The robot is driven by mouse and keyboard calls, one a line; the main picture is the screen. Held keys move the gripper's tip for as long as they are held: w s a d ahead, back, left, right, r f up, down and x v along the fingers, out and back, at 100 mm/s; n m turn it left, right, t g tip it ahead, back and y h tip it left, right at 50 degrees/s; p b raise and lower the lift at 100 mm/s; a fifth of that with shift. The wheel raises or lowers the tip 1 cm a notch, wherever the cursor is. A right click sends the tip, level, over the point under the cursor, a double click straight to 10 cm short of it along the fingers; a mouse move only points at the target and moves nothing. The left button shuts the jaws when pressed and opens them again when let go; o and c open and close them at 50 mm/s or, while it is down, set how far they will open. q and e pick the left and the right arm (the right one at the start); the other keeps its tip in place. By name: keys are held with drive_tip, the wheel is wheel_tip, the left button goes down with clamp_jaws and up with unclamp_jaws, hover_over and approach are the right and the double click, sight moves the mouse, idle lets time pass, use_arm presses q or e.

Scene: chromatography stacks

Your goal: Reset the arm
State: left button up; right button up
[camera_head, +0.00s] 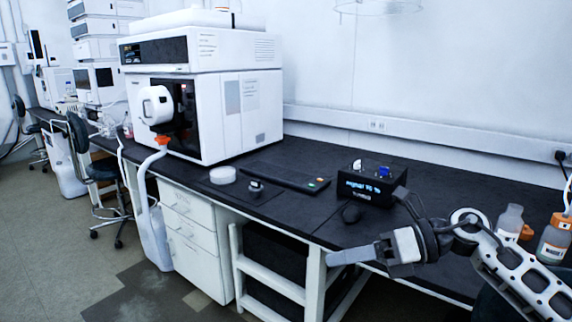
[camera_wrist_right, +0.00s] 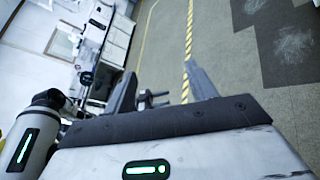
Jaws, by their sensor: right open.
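My right gripper (camera_head: 350,256) is in the lower right of the head view, at the bench's front edge, with its arm coming in from the right. One pale grey finger points left; the other is hard to make out. In the right wrist view the gripper (camera_wrist_right: 160,88) shows two fingers apart with nothing between them. The floor and a yellow-black stripe lie beyond. My left gripper is in neither view.
A black-topped bench (camera_head: 310,208) carries a large white instrument (camera_head: 215,105), a small black display box (camera_head: 372,183), and a white round lid (camera_head: 222,175). Bottles (camera_head: 553,240) stand at the right, close to my right arm. Floor (camera_head: 60,245) at the left is open.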

drive_tip(key=s+a+m+t+y, duration=0.3)
drive_tip(key=a+m+t+y, duration=0.15)
drive_tip(key=m, duration=0.35)
drive_tip(key=s+d+f+m+t+h, duration=0.1)
drive_tip(key=s+d+f+m+h, duration=0.1)
drive_tip(key=s+f+m+h, duration=0.3)
drive_tip(key=s+d+f+m+t+h+p, duration=0.1)
drive_tip(key=s+f+m+h, duration=0.4)
drive_tip(key=f+m, duration=0.6)
drive_tip(key=s+d+f+m+t+h+p, duration=0.1)
drive_tip(key=s+d+f+m+t+h, duration=0.2)
drive_tip(key=m, duration=1.6)
drive_tip(key=s+d+f+h, duration=0.2)
drive_tip(key=s+f+h, duration=0.1)
drive_tip(key=f, duration=0.2)
drive_tip(key=shift+s+d+f, duration=0.15)
drive_tip(key=shift+s+d, duration=0.1)
drive_tip(key=shift+s, duration=0.1)
